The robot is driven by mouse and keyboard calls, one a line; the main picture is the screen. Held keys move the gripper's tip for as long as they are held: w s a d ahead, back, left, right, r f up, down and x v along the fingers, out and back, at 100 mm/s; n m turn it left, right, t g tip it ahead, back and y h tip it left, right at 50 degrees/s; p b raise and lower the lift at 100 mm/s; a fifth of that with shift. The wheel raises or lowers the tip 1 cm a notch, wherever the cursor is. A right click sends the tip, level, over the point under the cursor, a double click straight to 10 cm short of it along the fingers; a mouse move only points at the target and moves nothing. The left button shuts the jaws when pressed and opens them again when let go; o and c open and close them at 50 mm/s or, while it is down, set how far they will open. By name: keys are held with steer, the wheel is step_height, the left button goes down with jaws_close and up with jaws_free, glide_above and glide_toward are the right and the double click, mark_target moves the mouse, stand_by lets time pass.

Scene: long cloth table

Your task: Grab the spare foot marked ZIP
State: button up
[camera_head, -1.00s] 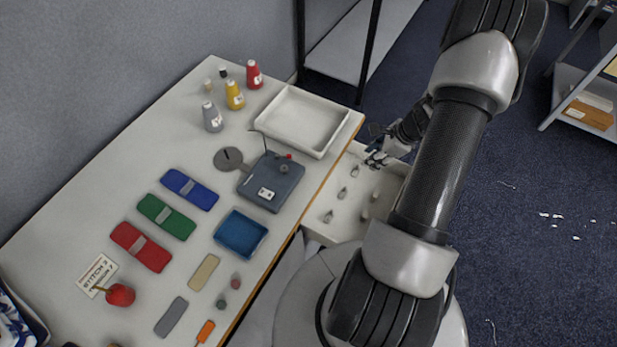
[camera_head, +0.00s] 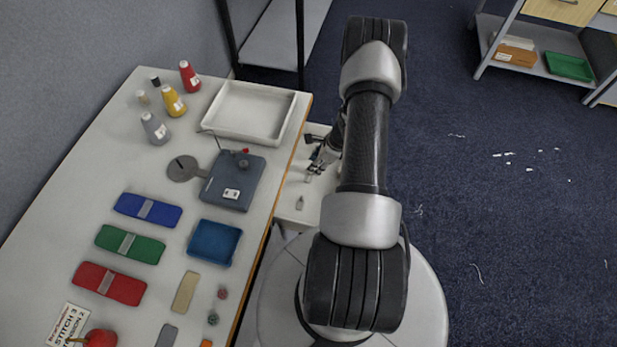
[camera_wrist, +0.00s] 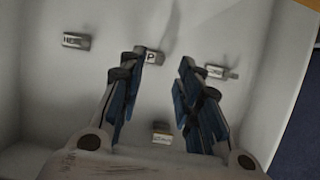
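My gripper (camera_head: 318,162) is over the white open drawer (camera_head: 312,200) beside the table. In the wrist view its two blue-padded fingers (camera_wrist: 158,78) are apart, with nothing between them. Several small metal feet lie on the drawer floor. One foot with a pale label (camera_wrist: 152,57) lies just beyond the left fingertip, which partly hides it; only a letter P reads clearly. Another foot (camera_wrist: 76,41) lies at upper left, one (camera_wrist: 222,72) right of the right finger, and one (camera_wrist: 161,133) between the finger bases. Their labels are unreadable.
The drawer wall (camera_wrist: 262,90) stands to the right of the fingers. The table (camera_head: 95,185) holds a white tray (camera_head: 253,110), a grey-blue machine plate (camera_head: 232,182), a blue tray (camera_head: 214,243), thread cones and coloured cases. My arm hides part of the drawer.

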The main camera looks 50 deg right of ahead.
mark_target(311, 174)
steer(key=b+x, duration=0.2)
steer(key=x, duration=0.3)
steer(key=shift+d+f, duration=0.1)
steer(key=shift+f, duration=0.15)
steer(key=shift+r, duration=0.1)
steer(key=shift+c, duration=0.6)
jaws_close()
